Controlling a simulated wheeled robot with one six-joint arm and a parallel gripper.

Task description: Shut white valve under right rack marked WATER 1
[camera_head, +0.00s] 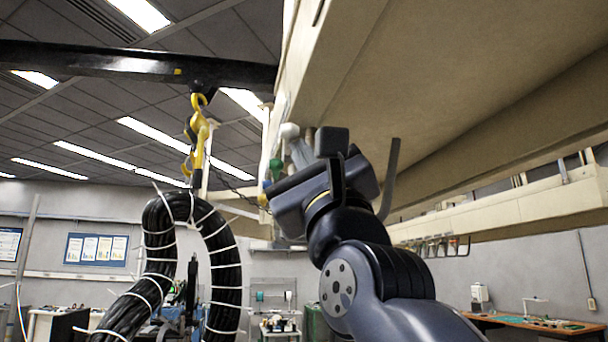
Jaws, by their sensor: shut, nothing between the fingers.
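A small white rounded knob (289,131), which looks like the white valve, shows under the near end of the beige overhead rack (345,85). My dark gripper (302,160) is raised just below and right of this knob. It is shut with nothing held. Its wrist housing hides part of the area, and I cannot tell whether the fingertips touch the knob. A green fitting (275,169) and a yellow fitting (263,200) show left of the gripper. No WATER 1 marking is readable.
A thick black cable coil (160,255) with white ties hangs from a yellow hook (198,140) on a dark beam (110,64) at left. A dark strip (391,175) hangs from the rack right of my wrist. A workbench (540,324) stands far right.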

